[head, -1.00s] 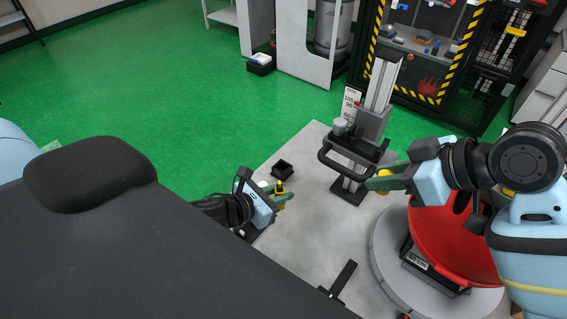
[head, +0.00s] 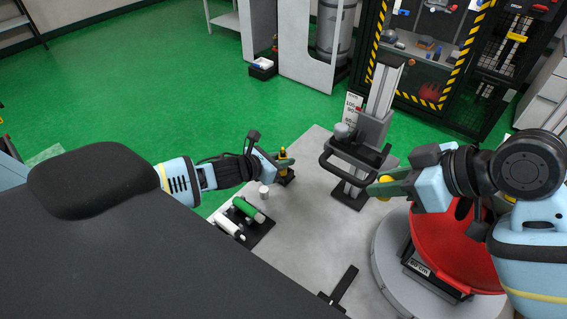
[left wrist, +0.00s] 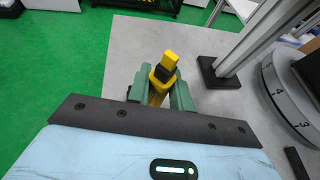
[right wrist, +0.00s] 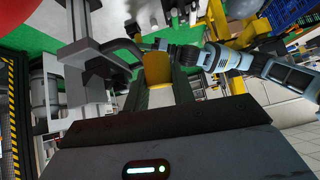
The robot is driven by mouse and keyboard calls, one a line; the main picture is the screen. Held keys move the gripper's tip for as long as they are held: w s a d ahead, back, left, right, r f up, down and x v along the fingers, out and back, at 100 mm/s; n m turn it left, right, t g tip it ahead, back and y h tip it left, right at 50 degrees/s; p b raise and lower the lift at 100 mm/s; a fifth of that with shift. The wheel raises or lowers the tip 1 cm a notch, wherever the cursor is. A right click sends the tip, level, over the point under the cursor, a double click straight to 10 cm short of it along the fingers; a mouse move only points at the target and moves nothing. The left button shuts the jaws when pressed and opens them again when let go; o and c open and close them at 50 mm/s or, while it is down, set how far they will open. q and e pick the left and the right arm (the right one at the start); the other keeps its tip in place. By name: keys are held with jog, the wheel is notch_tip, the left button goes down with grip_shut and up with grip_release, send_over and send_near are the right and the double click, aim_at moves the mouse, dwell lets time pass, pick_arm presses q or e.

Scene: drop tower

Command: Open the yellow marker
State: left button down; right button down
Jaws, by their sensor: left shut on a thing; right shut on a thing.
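The yellow marker (left wrist: 157,93) stands in my left gripper (left wrist: 160,88) in the left wrist view, its black collar and yellow chisel tip bare and upward. In the head view my left gripper (head: 280,163) is shut on the marker (head: 283,154), over or beside a small black holder (head: 288,181); I cannot tell whether they touch. My right gripper (head: 383,188) is shut on a yellow cap-like piece (head: 386,179), well apart from the marker. This yellow piece also shows in the right wrist view (right wrist: 157,70).
A dark tray (head: 262,232) holds a green marker (head: 248,209) and a white one (head: 229,226). A small pale cylinder (head: 264,191) stands nearby. The drop tower (head: 380,105) with its dark handle rises between the grippers. A red bowl (head: 440,255) is at right.

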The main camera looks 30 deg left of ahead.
pick_arm(q)
jog(key=shift+w+a, duration=0.3)
jog(key=shift+w, duration=0.2)
pick_arm(e)
jog(key=shift+f, duration=0.15)
pick_arm(q)
jog(key=shift+w+a, duration=0.25)
jog(key=shift+w, duration=0.1)
jog(key=shift+f, duration=1.85)
pick_arm(e)
jog(key=shift+f, duration=0.15)
pick_arm(q)
jog(key=shift+f, duration=0.15)
pick_arm(e)
jog(key=shift+f, duration=0.15)
pick_arm(q)
jog(key=c, duration=1.3)
grip_release()
jog(key=shift+o, duration=0.2)
